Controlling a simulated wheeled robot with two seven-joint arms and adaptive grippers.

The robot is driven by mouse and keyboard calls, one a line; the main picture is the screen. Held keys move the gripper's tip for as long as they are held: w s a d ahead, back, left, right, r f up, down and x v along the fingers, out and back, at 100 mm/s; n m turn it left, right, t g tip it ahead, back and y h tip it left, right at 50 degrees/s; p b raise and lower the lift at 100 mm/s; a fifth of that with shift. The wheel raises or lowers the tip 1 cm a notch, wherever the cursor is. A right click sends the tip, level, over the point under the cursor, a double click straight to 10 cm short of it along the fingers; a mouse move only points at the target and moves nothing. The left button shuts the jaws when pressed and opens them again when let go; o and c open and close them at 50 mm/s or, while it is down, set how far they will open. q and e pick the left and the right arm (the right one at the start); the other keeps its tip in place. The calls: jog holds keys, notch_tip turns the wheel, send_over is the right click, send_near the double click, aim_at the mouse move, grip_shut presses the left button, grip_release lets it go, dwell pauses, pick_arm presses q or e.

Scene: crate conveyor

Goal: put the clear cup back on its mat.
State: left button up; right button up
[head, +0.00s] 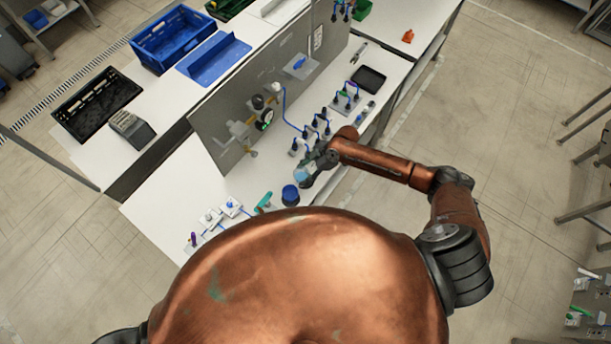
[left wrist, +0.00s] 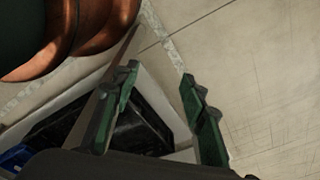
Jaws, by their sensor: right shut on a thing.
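My right gripper (head: 311,168) is over the front part of the white bench and shut on a pale, see-through bluish object, which looks like the clear cup (head: 301,175). The gripper partly hides it, and I cannot tell whether it touches the bench. A round dark-blue container (head: 290,195) stands just below it in the head view. I cannot make out the mat for certain. My left gripper (left wrist: 160,72) shows in the left wrist view with its fingers apart and nothing between them.
Several small dark-topped items (head: 318,124) stand just beyond the right gripper. A black tray (head: 368,79) lies farther right. A teal tool (head: 264,202) lies left of the blue container. A grey upright panel (head: 232,105) backs the bench. A black crate (head: 97,103) and blue crate (head: 173,39) stand behind.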

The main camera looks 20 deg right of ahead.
aim_at(306, 176)
jog(key=shift+w+d+f+b, duration=0.15)
jog(key=shift+d+f+b, duration=0.2)
jog(key=shift+f, duration=0.05)
notch_tip(306, 176, down, 3)
jog(key=b, duration=0.2)
jog(key=shift+f+b, duration=0.1)
jog(key=shift+b, duration=0.2)
pick_arm(q)
jog(key=s+f, duration=0.2)
jog(key=f, duration=0.1)
jog(key=shift+f, duration=0.3)
jog(key=shift+w, duration=0.15)
pick_arm(e)
jog(key=shift+f, duration=0.15)
pick_arm(q)
jog(key=shift+w+f, duration=0.1)
jog(key=shift+w, duration=0.05)
pick_arm(e)
jog(key=o, duration=1.3)
jog(key=shift+d, duration=0.1)
